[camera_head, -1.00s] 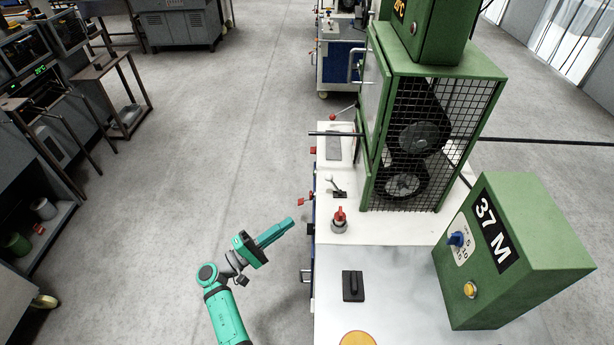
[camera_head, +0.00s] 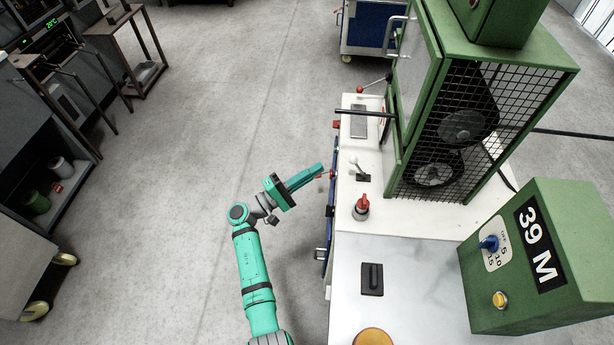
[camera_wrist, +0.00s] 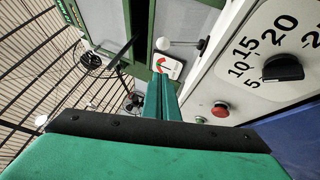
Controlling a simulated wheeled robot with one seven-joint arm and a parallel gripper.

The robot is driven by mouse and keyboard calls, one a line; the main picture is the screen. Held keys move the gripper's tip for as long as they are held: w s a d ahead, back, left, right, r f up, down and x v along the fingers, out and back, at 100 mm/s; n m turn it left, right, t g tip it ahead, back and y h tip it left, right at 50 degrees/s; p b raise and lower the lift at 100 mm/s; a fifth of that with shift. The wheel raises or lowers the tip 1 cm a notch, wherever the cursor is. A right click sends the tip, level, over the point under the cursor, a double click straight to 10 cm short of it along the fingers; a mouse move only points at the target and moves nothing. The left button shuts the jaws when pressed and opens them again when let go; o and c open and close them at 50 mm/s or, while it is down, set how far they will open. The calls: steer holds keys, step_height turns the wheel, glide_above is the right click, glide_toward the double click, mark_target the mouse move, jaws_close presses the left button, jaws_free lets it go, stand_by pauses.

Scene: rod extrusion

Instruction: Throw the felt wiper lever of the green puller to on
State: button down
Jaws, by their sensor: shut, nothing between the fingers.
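The green puller (camera_head: 480,110) is a green cabinet with a mesh guard, standing on a white bench. A short lever with a white ball knob (camera_head: 355,161) stands on the bench top left of the guard, tilted. A white-knobbed lever (camera_wrist: 163,43) also shows in the wrist view, beside a label with a red arrow (camera_wrist: 167,64). No readable label tells me which lever is the felt wiper's. My gripper (camera_head: 319,170) is shut and empty, left of the bench edge and apart from the white-knobbed lever. Its teal fingers (camera_wrist: 162,97) point forward in the wrist view.
A red-topped knob (camera_head: 362,204), a black switch (camera_head: 372,279) and a red-ball lever (camera_head: 372,85) are on the bench. A green counter box (camera_head: 545,260) reads 39 M. The wrist view shows a dial (camera_wrist: 283,68) and red button (camera_wrist: 220,110). Open floor lies left.

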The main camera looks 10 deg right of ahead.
mark_target(358, 167)
steer(key=d+r, duration=0.2)
steer(key=d, duration=0.5)
steer(key=shift+s, duration=0.2)
steer(key=shift+a+r, duration=0.1)
steer(key=shift+r, duration=0.05)
